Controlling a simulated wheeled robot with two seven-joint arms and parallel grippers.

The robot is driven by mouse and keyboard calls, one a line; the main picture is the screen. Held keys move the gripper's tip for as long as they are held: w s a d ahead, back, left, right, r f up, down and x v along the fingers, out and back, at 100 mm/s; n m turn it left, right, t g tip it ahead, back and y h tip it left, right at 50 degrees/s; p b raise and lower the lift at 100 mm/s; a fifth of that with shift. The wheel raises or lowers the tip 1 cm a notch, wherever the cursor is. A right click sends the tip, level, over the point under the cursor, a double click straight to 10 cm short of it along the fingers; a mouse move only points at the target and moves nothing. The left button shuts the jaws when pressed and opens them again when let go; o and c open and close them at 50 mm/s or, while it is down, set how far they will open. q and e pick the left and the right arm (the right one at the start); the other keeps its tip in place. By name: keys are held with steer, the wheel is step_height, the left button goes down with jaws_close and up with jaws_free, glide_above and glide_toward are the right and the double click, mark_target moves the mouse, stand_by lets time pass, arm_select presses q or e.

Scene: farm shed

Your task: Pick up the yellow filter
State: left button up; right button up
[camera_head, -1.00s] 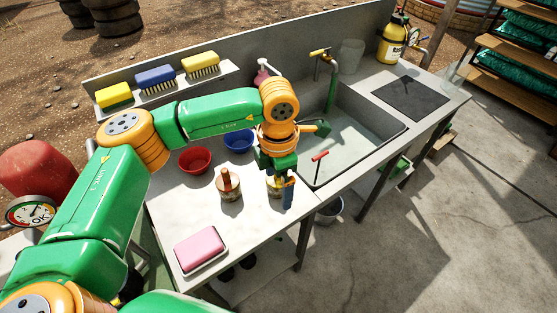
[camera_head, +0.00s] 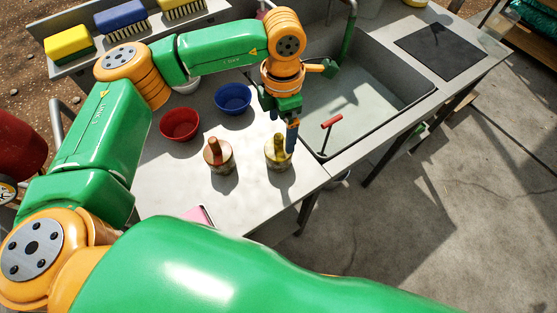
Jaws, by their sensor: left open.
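The yellow filter (camera_head: 279,156), a short speckled cylinder with a yellow knob on top, stands upright on the grey worktop (camera_head: 250,204) near its front edge. My left gripper (camera_head: 283,125) points down, open and empty, just above and slightly behind the yellow knob. One blue-tipped finger overlaps the knob's right side in the picture; I cannot tell whether it touches. A similar filter with a red-brown knob (camera_head: 218,155) stands to the left. My right gripper is not in view.
A red bowl (camera_head: 180,125) and a blue bowl (camera_head: 233,98) stand behind the filters. The sink (camera_head: 370,95), with a red-handled tool (camera_head: 331,122) at its front rim, lies to the right.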

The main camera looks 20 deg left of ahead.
mark_target(279, 149)
arm_select(q)
steer(key=f, duration=0.1)
steer(key=f+b, duration=0.2)
steer(key=shift+w+f, duration=0.3)
steer(key=f+p, duration=0.2)
steer(key=p, duration=0.1)
steer(key=shift+a+f, duration=0.25)
step_height(279, 149, down, 3)
steer(key=shift+s+a+f+p, duration=0.15)
steer(key=shift+p, duration=0.45)
steer(key=shift+f, duration=0.5)
steer(key=c, duration=1.1)
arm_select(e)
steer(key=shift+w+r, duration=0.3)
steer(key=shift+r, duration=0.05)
arm_select(q)
step_height(279, 149, up, 9)
steer(key=b, duration=0.3)
steer(key=shift+r, duration=0.6)
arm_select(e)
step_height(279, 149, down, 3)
